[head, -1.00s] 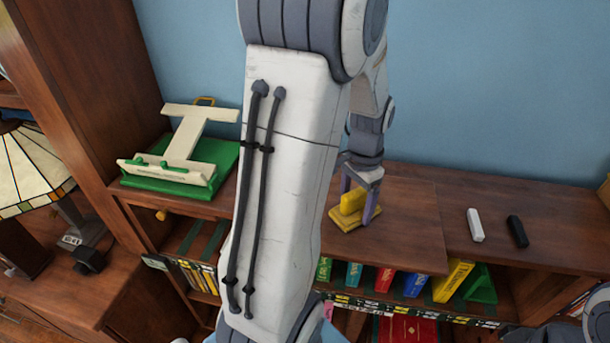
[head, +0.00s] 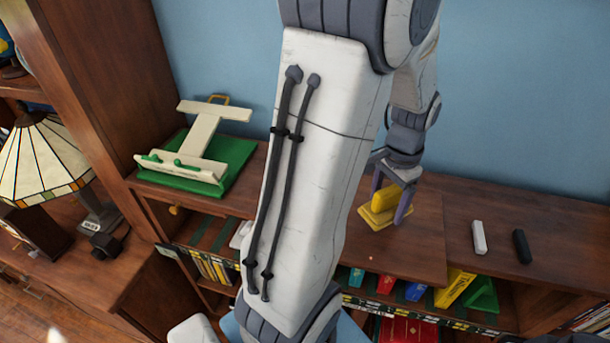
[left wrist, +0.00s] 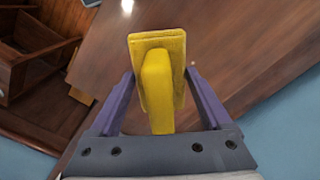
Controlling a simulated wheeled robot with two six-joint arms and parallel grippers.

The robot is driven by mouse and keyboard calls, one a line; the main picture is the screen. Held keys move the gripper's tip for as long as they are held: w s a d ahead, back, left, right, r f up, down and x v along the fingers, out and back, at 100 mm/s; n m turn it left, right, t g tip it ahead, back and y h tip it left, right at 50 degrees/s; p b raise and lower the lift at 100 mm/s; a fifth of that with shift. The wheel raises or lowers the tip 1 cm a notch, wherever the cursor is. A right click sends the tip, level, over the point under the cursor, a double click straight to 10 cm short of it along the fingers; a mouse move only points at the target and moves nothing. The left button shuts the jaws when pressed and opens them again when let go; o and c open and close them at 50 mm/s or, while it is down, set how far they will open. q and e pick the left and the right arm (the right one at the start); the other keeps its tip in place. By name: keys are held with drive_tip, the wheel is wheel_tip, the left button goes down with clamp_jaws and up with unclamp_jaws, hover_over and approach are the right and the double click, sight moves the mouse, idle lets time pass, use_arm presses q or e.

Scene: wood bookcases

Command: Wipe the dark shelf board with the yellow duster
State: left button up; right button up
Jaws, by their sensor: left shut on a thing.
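The yellow duster (head: 386,204) has a flat pad and a raised handle. My left gripper (head: 390,198) is shut on its handle, with a purple finger on each side. The pad is down at the dark brown shelf board (head: 418,249), the top of the low bookcase, and appears to rest on it. The duster also shows in the left wrist view (left wrist: 158,85), between the fingers over the brown board (left wrist: 235,40). My left arm hides part of the board in the head view. My right gripper is not in view.
A white bar (head: 478,237) and a black bar (head: 521,246) lie on the board to the right. A cream stand on a green base (head: 229,158) is at the left. A lamp (head: 40,160) stands farther left. A blue wall is behind.

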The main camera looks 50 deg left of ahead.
sight(392, 189)
use_arm(q)
drive_tip(key=shift+r+p, duration=1.35)
drive_tip(key=shift+r, duration=0.5)
drive_tip(key=shift+d, duration=0.1)
